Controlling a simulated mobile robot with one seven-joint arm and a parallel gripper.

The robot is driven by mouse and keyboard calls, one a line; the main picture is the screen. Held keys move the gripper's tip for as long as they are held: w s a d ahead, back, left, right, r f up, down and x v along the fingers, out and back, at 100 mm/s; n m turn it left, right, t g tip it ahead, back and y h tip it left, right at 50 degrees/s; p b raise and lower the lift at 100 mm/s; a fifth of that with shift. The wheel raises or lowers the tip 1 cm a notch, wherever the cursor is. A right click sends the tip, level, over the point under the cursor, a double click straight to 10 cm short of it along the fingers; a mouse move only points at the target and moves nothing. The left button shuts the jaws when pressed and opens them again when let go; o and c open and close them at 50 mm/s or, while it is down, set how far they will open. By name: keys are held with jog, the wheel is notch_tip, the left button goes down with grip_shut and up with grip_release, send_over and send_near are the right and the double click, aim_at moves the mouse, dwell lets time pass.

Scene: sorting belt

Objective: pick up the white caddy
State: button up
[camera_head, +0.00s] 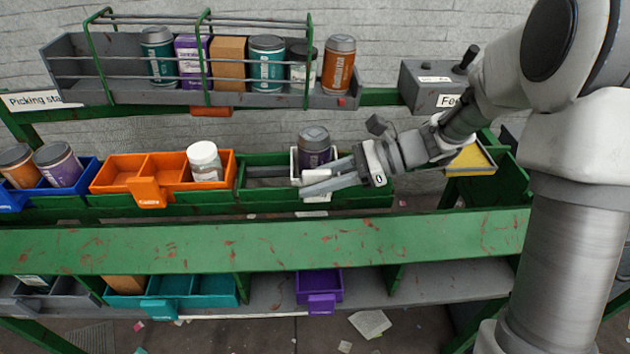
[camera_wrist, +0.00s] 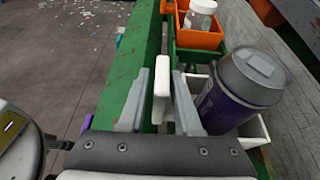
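The white caddy (camera_head: 294,163) sits on the green belt frame, right of the orange bins. A purple jar with a grey lid (camera_head: 314,147) stands in it. In the wrist view the caddy (camera_wrist: 255,143) is at the right, with the purple jar (camera_wrist: 240,92) upright in it. My gripper (camera_head: 305,183) reaches in from the right across the caddy's front and hides part of it. In the wrist view my gripper (camera_wrist: 160,88) is open, its fingers on either side of the caddy's white front tab (camera_wrist: 161,84), with small gaps visible. I cannot tell whether either finger touches it.
An orange two-part bin (camera_head: 124,170) with a white jar (camera_head: 205,161) stands left of the caddy. A blue bin (camera_head: 75,189) with jars is farther left. A rack of jars (camera_head: 80,84) hangs above. Purple (camera_head: 320,296) and teal (camera_head: 171,288) bins stand on the lower shelf.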

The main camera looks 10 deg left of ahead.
jog(key=x, duration=0.3)
jog(key=shift+f+b, duration=0.1)
jog(key=shift+b, duration=0.2)
jog(key=shift+d, duration=0.1)
grip_shut()
jog(key=shift+w, duration=0.1)
